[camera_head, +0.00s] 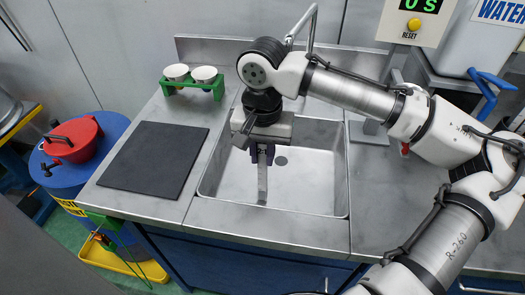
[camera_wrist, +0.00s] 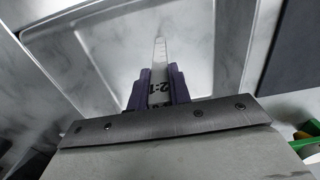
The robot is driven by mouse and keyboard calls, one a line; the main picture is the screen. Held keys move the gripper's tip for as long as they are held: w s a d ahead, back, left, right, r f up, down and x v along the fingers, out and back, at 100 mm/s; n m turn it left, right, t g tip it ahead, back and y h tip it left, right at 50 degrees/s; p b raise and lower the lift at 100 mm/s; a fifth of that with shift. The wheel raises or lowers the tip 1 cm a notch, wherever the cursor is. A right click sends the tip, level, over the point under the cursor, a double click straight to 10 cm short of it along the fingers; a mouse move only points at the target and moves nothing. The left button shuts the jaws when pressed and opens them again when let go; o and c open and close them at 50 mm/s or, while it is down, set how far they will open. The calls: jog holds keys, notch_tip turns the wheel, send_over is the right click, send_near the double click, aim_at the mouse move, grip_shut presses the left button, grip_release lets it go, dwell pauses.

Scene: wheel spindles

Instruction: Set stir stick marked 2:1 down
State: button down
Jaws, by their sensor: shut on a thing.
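The stir stick (camera_head: 262,180) is a flat, pale grey strip. In the wrist view the stir stick (camera_wrist: 160,58) shows the marking 2:1 near the fingers, with small graduations towards its far end. My gripper (camera_head: 262,150) has purple fingers shut on the stick's near end, and the fingers also show in the wrist view (camera_wrist: 158,88). In the head view the stick points down over the sink basin (camera_head: 308,185). I cannot tell whether its lower tip touches the basin floor. The stick's held end is hidden between the fingers.
A dark mat (camera_head: 153,160) lies bare on the counter left of the sink. A green rack (camera_head: 215,90) with two white cups stands behind it. A faucet (camera_head: 312,30) rises behind the basin. Blue-handled equipment (camera_head: 490,90) stands at right. A blue drum (camera_head: 75,180) stands at left.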

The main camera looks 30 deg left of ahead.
jog(key=c, duration=1.3)
grip_release()
notch_tip(320, 180, up, 12)
jog(key=shift+r, duration=0.2)
